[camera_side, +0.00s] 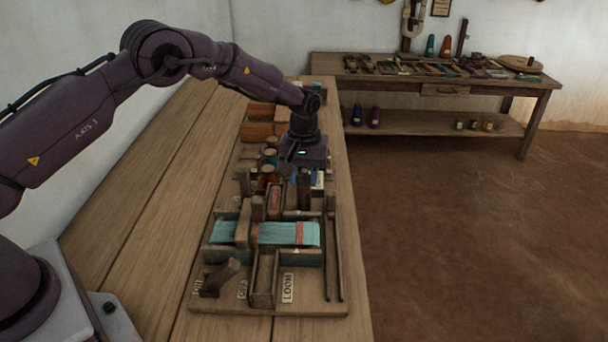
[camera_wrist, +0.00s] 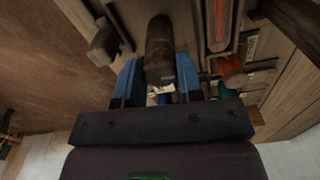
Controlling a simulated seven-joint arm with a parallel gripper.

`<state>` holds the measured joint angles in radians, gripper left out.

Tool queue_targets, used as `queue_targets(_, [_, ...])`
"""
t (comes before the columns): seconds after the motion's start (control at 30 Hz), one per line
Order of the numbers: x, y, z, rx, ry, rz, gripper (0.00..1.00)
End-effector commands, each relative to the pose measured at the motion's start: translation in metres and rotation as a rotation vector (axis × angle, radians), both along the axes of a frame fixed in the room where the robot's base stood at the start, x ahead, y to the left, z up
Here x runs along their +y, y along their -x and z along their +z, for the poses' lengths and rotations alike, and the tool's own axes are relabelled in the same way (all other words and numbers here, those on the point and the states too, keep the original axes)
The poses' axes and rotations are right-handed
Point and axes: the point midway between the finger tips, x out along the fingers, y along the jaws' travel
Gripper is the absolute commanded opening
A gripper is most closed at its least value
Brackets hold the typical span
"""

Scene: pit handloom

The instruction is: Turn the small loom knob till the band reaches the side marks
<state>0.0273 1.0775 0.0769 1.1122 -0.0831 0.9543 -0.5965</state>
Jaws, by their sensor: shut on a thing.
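The small loom (camera_side: 262,297) stands on the long bench, with a teal cloth (camera_side: 275,234) stretched across it. A red band (camera_side: 299,233) crosses the cloth near its right end. My gripper (camera_side: 303,172) points down behind the cloth. In the wrist view, its blue fingers (camera_wrist: 160,82) are shut on a dark brown rounded wooden piece (camera_wrist: 159,45). That piece also shows as a dark upright post (camera_side: 304,190) below my gripper in the side view. I cannot tell for sure whether it is the knob.
A wooden block (camera_side: 221,278) and a label reading LOOM (camera_side: 287,288) are at the loom's front. Wooden boxes (camera_side: 259,120) and small round-topped items (camera_side: 269,156) stand behind and left of my gripper. A side table (camera_side: 447,88) with tools is at the back right.

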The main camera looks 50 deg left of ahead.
Motion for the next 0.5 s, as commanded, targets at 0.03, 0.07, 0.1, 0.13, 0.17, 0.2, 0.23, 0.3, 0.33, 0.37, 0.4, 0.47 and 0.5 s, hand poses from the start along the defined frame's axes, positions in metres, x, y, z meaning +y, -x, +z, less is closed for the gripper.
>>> queue_targets(0.03, [0.0001, 0.0001, 0.0003, 0.0, 0.001, -0.032, 0.11])
queue_targets(0.07, [0.0001, 0.0001, 0.0003, 0.0, 0.001, -0.056, 0.11])
queue_targets(0.1, [0.0002, 0.0, 0.0003, 0.0, 0.001, -0.087, 0.11])
queue_targets(0.13, [0.0002, 0.0, 0.0003, 0.0, 0.001, -0.11, 0.11])
queue_targets(0.17, [0.0002, 0.0, 0.0003, 0.0, 0.001, -0.135, 0.11])
queue_targets(0.2, [0.0001, 0.0001, 0.0003, 0.0, 0.001, -0.169, 0.11])
queue_targets(0.23, [0.0, 0.0001, 0.0003, 0.001, 0.001, -0.194, 0.11])
queue_targets(0.3, [-0.0002, 0.0001, 0.0003, 0.0, 0.001, -0.25, 0.11])
queue_targets(0.33, [-0.0002, 0.0001, 0.0003, 0.0, 0.001, -0.274, 0.11])
queue_targets(0.37, [-0.0001, 0.0002, 0.0003, 0.0, 0.001, -0.297, 0.11])
queue_targets(0.4, [0.0, 0.0002, 0.0003, 0.001, 0.0, -0.327, 0.11])
queue_targets(0.47, [0.0, 0.0001, 0.0003, 0.001, 0.0, -0.369, 0.11])
queue_targets(0.5, [0.0, 0.0002, 0.0003, 0.001, 0.0, -0.395, 0.11])
